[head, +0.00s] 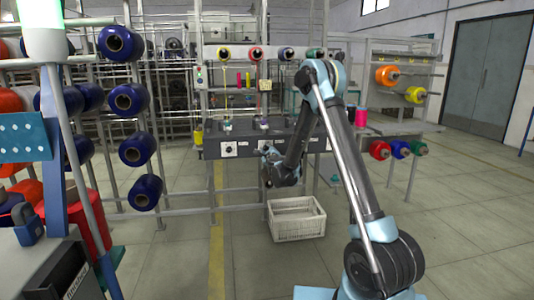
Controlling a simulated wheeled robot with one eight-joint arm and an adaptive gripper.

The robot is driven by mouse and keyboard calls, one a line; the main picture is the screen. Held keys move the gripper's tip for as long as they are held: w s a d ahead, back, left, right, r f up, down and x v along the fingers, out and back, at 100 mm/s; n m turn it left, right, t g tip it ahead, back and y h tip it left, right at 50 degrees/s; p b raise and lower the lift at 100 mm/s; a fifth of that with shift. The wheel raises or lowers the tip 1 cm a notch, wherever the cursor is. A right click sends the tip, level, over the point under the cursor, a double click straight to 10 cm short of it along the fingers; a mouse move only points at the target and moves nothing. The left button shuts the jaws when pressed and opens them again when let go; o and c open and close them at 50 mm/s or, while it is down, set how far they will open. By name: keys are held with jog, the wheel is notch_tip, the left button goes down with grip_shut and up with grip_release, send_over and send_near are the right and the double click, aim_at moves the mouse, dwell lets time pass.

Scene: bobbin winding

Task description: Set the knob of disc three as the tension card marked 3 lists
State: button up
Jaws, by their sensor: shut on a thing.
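A dark control panel (212,147) runs along the front of the winding machine. White dial plates with knobs sit on its face; one plate (228,149) shows clearly at the left. My gripper (268,151) is at the panel face, to the right of that plate. It is shut on a knob there, which the gripper itself mostly hides. The knob's setting and number cannot be read. Small tension discs (227,123) stand on the panel's top with yarn coming down to them. A small pale card (265,85) hangs above the panel; its writing is too small to read.
A white crate (297,222) stands on the floor below my arm. A rack with blue spools (137,150) is at the left, and a rack with colored spools (388,75) at the right. Bobbins (256,53) line the machine's top rail. The floor at front right is clear.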

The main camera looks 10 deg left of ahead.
jog(key=n, duration=0.4)
jog(key=shift+a+n, duration=0.1)
jog(key=shift+n, duration=0.2)
jog(key=shift+s+n, duration=0.1)
jog(key=shift+n, duration=1.5)
jog(key=o, duration=1.1)
jog(key=v, duration=1.1)
jog(key=shift+s, duration=0.35)
jog(key=shift+d, duration=0.25)
